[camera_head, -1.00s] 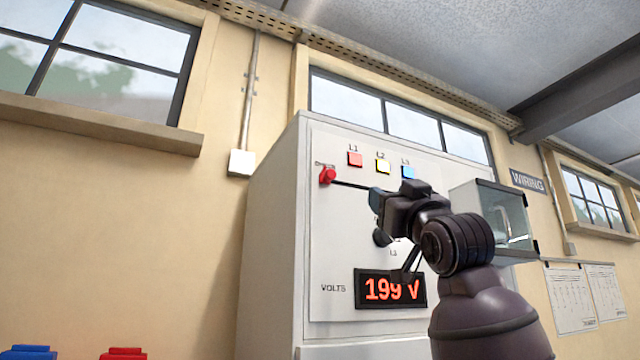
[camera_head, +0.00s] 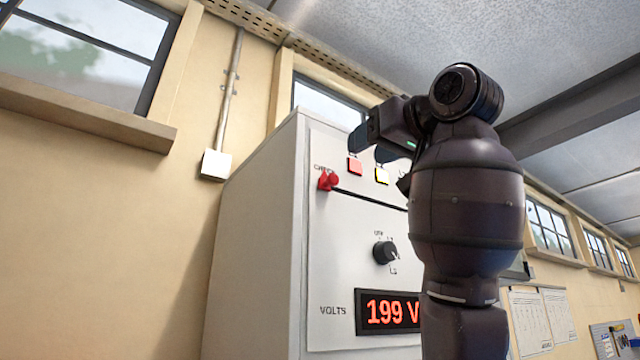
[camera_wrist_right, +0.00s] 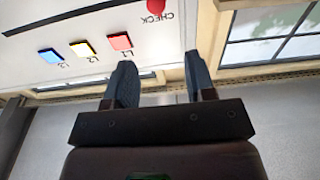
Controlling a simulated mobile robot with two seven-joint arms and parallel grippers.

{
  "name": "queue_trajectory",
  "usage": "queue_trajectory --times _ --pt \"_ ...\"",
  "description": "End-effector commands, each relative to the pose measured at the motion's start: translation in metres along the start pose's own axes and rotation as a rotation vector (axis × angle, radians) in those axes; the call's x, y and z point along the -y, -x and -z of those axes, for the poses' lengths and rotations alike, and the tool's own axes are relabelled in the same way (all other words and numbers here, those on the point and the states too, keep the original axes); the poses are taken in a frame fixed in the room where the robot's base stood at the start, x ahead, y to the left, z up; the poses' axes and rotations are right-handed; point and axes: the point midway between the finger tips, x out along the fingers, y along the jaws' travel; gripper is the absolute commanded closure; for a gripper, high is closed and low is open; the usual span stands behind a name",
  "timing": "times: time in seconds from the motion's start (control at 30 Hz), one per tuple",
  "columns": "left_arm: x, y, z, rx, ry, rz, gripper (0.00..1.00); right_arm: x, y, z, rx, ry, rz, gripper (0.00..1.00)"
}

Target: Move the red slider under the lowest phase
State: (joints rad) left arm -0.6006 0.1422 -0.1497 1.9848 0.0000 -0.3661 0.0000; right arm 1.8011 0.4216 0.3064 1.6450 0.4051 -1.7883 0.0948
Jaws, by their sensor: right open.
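The red slider (camera_head: 327,181) sits at the left end of a dark horizontal slot on the panel, by the CHECK label. Its edge shows in the wrist view (camera_wrist_right: 155,6). Above the slot are the red L1 square (camera_head: 355,166) and yellow L2 square (camera_head: 382,176). The blue L3 square (camera_wrist_right: 50,55) shows in the wrist view but is hidden by my arm in the head view. The black selector knob (camera_head: 385,252) is below the slot; the display (camera_head: 388,312) reads 199 V. My right gripper (camera_head: 370,147) is open and empty, near L1 and above the slider. My left gripper is not in view.
The grey cabinet (camera_head: 255,235) stands against the beige wall. A wall box with conduit (camera_head: 215,165) is at its left. My right arm covers the panel's right part. Windows and posted sheets (camera_head: 540,318) are on the wall behind.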

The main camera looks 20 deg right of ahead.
Motion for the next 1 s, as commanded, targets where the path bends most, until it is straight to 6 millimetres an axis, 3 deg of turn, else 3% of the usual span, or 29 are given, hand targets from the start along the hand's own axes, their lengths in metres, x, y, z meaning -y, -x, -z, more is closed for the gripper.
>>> queue_trajectory --times 0.13,0.33,0.8,1.0 --pt "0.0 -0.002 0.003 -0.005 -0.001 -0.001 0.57 0.001 0.001 -0.013 0.084 -0.006 0.001 0.5" --pt "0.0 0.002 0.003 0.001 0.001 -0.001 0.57 0.0 -0.01 -0.017 0.102 -0.011 -0.001 0.5" --pt "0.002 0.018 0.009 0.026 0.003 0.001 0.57 0.0 -0.085 -0.024 0.102 -0.01 -0.001 0.5" --pt "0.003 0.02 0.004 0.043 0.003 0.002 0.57 0.0 -0.103 -0.026 0.099 -0.01 -0.001 0.5"
